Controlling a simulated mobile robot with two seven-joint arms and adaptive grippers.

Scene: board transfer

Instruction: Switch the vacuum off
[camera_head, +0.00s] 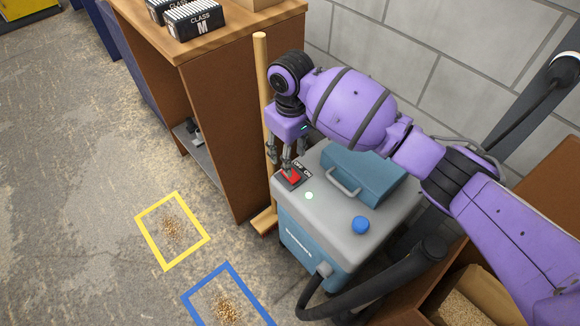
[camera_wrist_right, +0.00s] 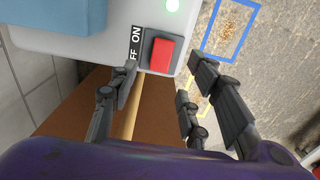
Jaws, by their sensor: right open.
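The vacuum (camera_head: 330,215) is a grey-topped, blue-bodied box by the wall. Its red rocker switch (camera_head: 291,175) sits on a black plate marked OFF and ON at the top's left corner. The switch also shows in the right wrist view (camera_wrist_right: 162,56), with a glowing green light (camera_wrist_right: 173,5) beyond it. My right gripper (camera_head: 282,163) points down at the switch, fingers open. In the wrist view its fingers (camera_wrist_right: 163,80) lie to either side of the switch's OFF end. I cannot tell contact or which way the rocker is tipped. My left gripper is out of view.
A wooden cabinet (camera_head: 225,130) and an upright wooden pole (camera_head: 262,90) stand close left of the vacuum. A black hose (camera_head: 400,262) curves in front. Taped floor squares hold shavings.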

